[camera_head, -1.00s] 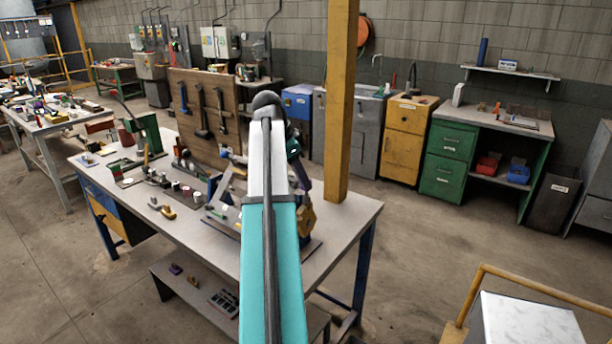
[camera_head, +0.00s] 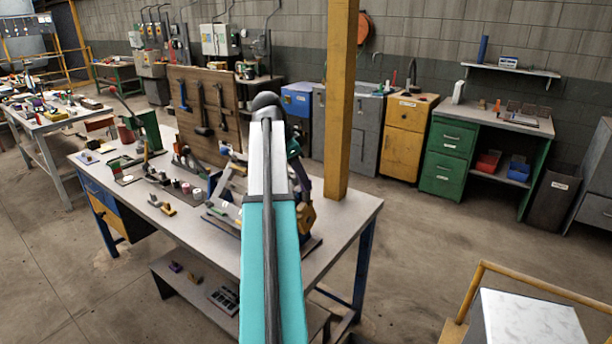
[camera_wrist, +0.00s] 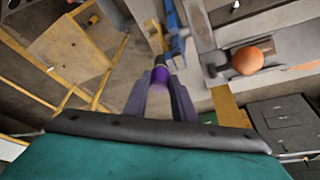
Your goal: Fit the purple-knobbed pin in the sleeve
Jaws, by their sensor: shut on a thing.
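My gripper (camera_wrist: 160,104) shows in the wrist view with its two dark purple fingers shut around the purple knob (camera_wrist: 160,76) of the pin. The knob sits between the fingertips; the pin's shaft is hidden or too small to make out. A blue upright part (camera_wrist: 175,35) stands just beyond the knob. I cannot tell which part is the sleeve. In the head view my teal and white arm covers the middle of the workbench, and the gripper and pin are hidden behind it.
The workbench (camera_head: 345,222) carries a tool board (camera_head: 200,105), a green press (camera_head: 150,135) and several small parts. A yellow post (camera_head: 340,100) rises by the bench's back right. An orange ball (camera_wrist: 247,60) sits on a grey fixture right of my gripper.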

